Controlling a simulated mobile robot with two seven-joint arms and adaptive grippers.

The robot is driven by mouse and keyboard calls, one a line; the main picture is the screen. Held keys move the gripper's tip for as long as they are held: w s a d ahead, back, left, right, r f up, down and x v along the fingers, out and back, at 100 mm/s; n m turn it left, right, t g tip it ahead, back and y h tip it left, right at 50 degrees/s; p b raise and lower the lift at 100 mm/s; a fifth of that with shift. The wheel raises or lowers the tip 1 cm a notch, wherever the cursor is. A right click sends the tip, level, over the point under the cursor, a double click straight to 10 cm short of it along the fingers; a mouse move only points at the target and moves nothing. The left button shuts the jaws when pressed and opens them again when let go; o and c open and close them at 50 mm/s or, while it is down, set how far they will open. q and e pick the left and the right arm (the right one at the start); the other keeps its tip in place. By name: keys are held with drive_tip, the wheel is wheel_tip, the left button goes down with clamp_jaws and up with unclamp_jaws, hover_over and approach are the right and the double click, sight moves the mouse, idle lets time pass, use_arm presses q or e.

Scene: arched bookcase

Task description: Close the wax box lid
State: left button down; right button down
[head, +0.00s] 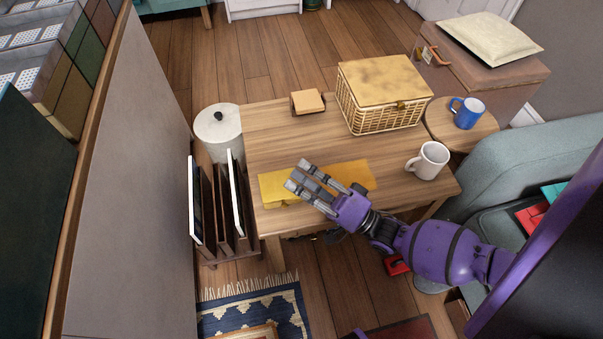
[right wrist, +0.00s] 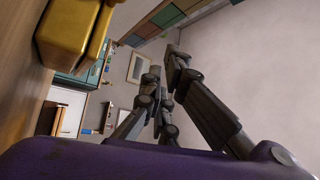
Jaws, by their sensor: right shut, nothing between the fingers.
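My left gripper is out of view.
A wicker basket (head: 380,118) with a golden top stands at the table's back right. A small wooden box (head: 307,101) is at the back and a white mug (head: 427,160) at the right. A rack (head: 222,205) stands left of the table. The table's left middle is clear.

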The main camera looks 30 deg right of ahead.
idle(0.4)
drive_tip(key=v, duration=1.2)
